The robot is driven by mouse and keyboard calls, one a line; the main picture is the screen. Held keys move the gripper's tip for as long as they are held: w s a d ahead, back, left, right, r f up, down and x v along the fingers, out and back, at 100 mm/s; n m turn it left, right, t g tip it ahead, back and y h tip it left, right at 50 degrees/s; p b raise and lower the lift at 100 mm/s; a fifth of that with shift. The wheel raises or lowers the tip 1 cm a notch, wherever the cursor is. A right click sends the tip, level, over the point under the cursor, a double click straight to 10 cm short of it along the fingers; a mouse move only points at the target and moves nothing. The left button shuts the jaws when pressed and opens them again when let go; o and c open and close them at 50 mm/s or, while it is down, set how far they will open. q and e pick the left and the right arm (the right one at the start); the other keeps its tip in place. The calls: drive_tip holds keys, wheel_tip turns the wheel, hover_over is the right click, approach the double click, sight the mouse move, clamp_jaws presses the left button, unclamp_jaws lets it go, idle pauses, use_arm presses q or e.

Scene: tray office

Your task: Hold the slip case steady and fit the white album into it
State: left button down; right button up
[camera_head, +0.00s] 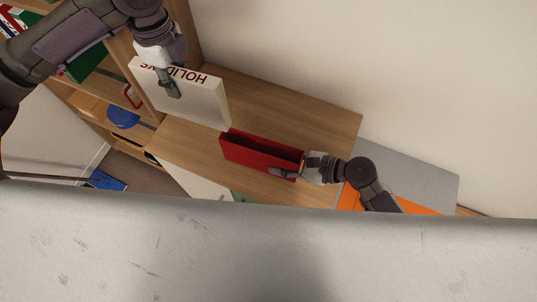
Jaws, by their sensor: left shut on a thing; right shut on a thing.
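The white album (205,105) has red lettering along its spine and hangs above the wooden table. My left gripper (172,88) is shut on its upper part, near the spine. The red slip case (250,154) lies on the table with its dark opening facing up. My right gripper (282,173) is shut on the right end of the slip case. The album's lower right corner appears close to the left end of the case. I cannot tell whether they touch. The album looks outside the case.
The wooden table (310,110) has bare room behind the case. A wooden shelf (185,35) with a blue item (122,118) stands at the left. A grey surface (415,178) and an orange item (348,197) are at the right. A large pale surface hides the foreground.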

drive_tip(key=shift+d, duration=0.2)
drive_tip(key=shift+f, duration=0.1)
drive_tip(key=shift+f+b, duration=1.2)
drive_tip(key=shift+f, duration=0.4)
drive_tip(key=o, duration=1.3)
drive_tip(key=shift+s, duration=0.1)
drive_tip(key=shift+s+d, duration=0.25)
drive_tip(key=shift+d, duration=0.7)
drive_tip(key=shift+s+d, duration=0.25)
drive_tip(key=shift+d, duration=0.7)
